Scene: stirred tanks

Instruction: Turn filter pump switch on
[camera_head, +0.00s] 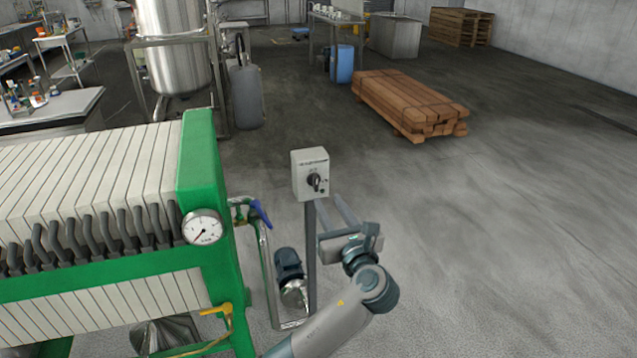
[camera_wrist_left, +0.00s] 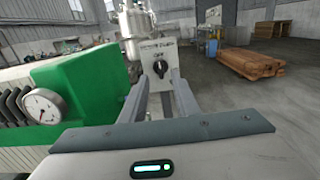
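The pump switch is a light grey box (camera_head: 310,172) on a thin grey post, with a black rotary knob (camera_head: 315,182) on its front. In the left wrist view the knob (camera_wrist_left: 161,69) shows straight ahead, and its handle looks roughly upright. The lettering is too small to read. My left gripper (camera_head: 331,198) is open and empty, just in front of and slightly below the box. In the left wrist view its two fingers (camera_wrist_left: 160,82) point at the box, with the knob above the gap between their tips. Contact with the knob does not show. My right gripper is not in view.
A green filter press (camera_head: 196,165) with a pressure gauge (camera_head: 203,228) stands left of the switch. A pipe with a blue-handled valve (camera_head: 261,213) and a small pump (camera_head: 290,275) lie between them. Stacked timber (camera_head: 405,100) lies behind. The floor on the right is clear.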

